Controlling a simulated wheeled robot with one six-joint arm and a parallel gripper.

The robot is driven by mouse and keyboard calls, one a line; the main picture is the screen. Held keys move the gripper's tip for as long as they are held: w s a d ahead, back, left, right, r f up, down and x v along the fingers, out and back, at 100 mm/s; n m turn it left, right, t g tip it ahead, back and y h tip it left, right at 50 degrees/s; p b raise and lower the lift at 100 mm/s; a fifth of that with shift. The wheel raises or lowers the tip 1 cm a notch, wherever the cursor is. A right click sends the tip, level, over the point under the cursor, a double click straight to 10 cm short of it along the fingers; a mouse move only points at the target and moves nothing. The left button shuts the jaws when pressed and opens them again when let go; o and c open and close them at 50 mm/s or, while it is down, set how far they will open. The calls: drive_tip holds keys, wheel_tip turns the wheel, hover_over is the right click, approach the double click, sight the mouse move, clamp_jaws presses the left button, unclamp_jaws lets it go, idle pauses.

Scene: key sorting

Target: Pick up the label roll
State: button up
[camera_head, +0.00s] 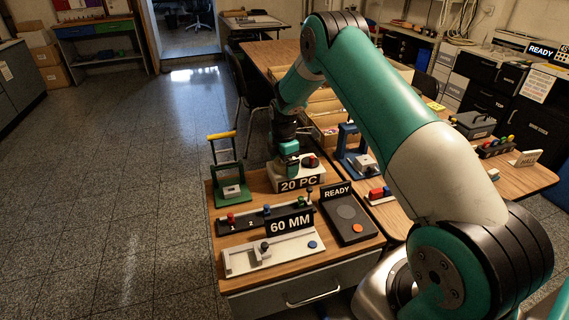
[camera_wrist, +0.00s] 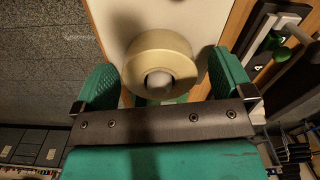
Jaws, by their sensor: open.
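The label roll (camera_wrist: 147,46) shows in the wrist view as a cream ring with a pale grey core in its hole. It lies between the two green fingers of my gripper (camera_wrist: 161,66). The fingers are open, one on each side, with gaps between them and the roll. In the head view my gripper (camera_head: 287,166) points down over the far part of the workbench, behind the "20 PC" sign (camera_head: 298,184). I cannot make out the roll in the head view.
A green press (camera_head: 232,185) stands left of my gripper and a blue press (camera_head: 352,150) right of it. In front are a rail with coloured knobs (camera_head: 246,223), a "60 MM" gauge (camera_head: 250,261) and a dark "READY" console (camera_head: 350,232). Open floor lies left.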

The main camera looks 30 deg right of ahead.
drive_tip(key=c, duration=1)
